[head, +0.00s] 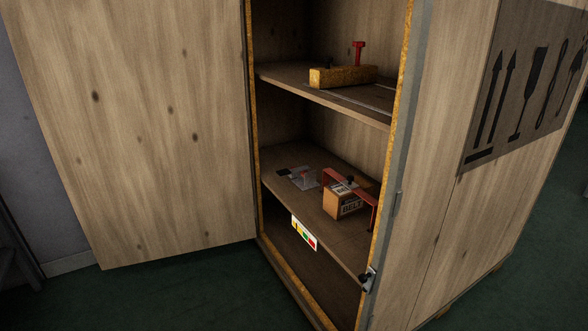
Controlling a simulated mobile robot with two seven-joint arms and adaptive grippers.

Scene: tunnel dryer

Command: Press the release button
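I cannot make out for certain which part is the release button. On the middle shelf (300,203) of an open wooden cabinet stands a small brown box (336,208) marked "BELT". A red bracket (372,212) spans over it, with a small black knob (351,180) at its top. Left of it lies a flat grey plate (303,184) with a small lever-like part. On the upper shelf a red T-shaped part (359,52) rises behind a yellowish block (340,76). Neither of my grippers is in view.
The cabinet's door panel (140,130) stands open at the left. A black and metal latch (367,280) sits on the right front edge. A coloured label (304,233) hangs on the middle shelf's edge. The green floor (190,290) in front is clear.

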